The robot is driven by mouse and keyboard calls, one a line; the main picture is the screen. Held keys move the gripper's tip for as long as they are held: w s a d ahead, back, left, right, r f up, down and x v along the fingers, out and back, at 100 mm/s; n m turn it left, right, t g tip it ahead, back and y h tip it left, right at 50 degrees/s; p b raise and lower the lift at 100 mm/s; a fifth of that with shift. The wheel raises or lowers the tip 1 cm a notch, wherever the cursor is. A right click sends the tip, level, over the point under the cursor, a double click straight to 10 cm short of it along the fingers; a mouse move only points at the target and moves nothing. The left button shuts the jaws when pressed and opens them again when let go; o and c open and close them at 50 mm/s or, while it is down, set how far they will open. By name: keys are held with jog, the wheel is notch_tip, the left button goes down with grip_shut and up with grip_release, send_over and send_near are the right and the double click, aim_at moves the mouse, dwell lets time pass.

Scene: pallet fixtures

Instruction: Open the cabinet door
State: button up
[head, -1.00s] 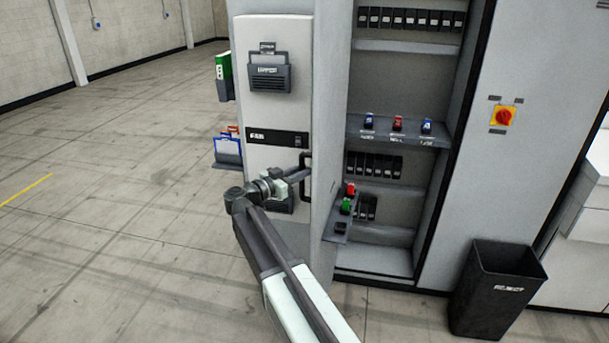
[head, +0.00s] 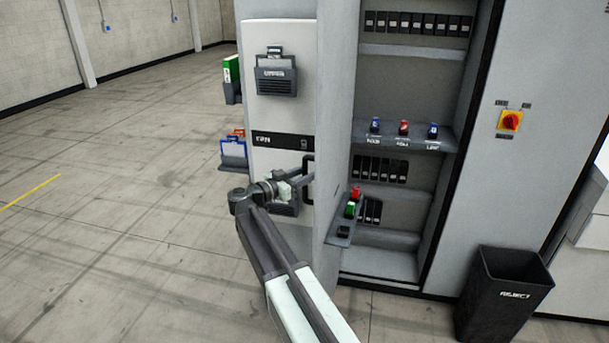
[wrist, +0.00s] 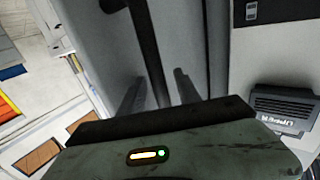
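The grey cabinet (head: 528,75) stands at the centre right with its door (head: 270,219) swung wide open to the left, so the shelves inside show. The door's dark bar handle (head: 308,178) is on the face turned to the left. My gripper (head: 303,178) is at this handle. In the wrist view, the handle bar (wrist: 147,45) runs between my two fingers (wrist: 158,88), which stand apart with a gap on each side of the bar. Whether a finger touches the bar at some point cannot be told.
Inside are shelves (head: 405,138) with small coloured switches and rows of black modules. A black reject bin (head: 503,298) stands at the cabinet's right front. A red and yellow rotary switch (head: 510,121) is on the right panel. The floor (head: 120,220) to the left is clear.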

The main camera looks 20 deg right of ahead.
jog(key=v, duration=0.8)
jog(key=shift+d+r, duration=0.1)
